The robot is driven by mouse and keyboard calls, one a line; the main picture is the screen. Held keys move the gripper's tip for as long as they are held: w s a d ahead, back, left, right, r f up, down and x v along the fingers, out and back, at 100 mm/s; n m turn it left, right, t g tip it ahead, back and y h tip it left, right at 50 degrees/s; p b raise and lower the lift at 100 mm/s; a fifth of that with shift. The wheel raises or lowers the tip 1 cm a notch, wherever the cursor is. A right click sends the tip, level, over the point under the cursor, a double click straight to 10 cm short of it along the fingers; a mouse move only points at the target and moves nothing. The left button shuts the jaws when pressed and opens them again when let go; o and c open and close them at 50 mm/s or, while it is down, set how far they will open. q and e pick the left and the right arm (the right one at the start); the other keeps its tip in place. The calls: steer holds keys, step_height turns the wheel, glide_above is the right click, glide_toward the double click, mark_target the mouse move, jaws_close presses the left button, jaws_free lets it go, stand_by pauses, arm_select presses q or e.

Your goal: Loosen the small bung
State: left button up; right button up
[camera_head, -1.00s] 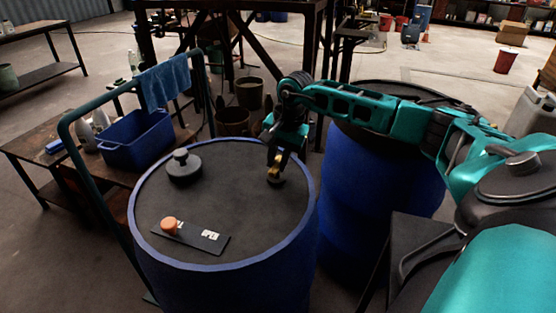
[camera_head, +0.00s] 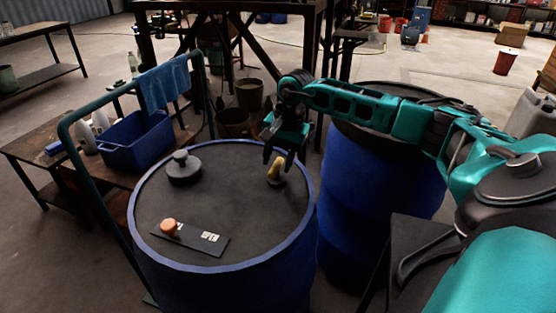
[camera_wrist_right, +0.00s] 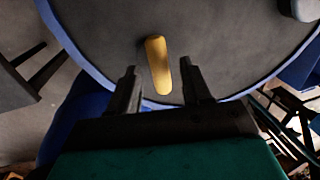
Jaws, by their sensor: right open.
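The small bung (camera_head: 277,177) with a yellow handle sits near the right rim of the grey lid (camera_head: 225,205) of a blue drum. In the right wrist view its yellow handle (camera_wrist_right: 158,64) is a long bar, slightly slanted, lying ahead of and between the two fingertips. My right gripper (camera_head: 279,158) is open and empty just above the handle, apart from it. Its two dark fingers also show in the right wrist view (camera_wrist_right: 165,84). My left gripper is not in view.
A larger dark bung (camera_head: 184,172) stands at the lid's upper left. A dark plate (camera_head: 200,240) with an orange knob (camera_head: 169,227) lies near the front. A second blue drum (camera_head: 375,180) stands behind right. A green rail (camera_head: 95,190) with a blue cloth (camera_head: 165,82) borders the left.

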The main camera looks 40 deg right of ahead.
arm_select(q)
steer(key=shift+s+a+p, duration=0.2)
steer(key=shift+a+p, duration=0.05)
steer(key=shift+p, duration=0.2)
arm_select(e)
step_height(320, 180, up, 12)
steer(key=s+d, duration=0.1)
steer(key=s, duration=0.1)
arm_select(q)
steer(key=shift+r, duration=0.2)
arm_select(e)
steer(key=shift+s, duration=0.1)
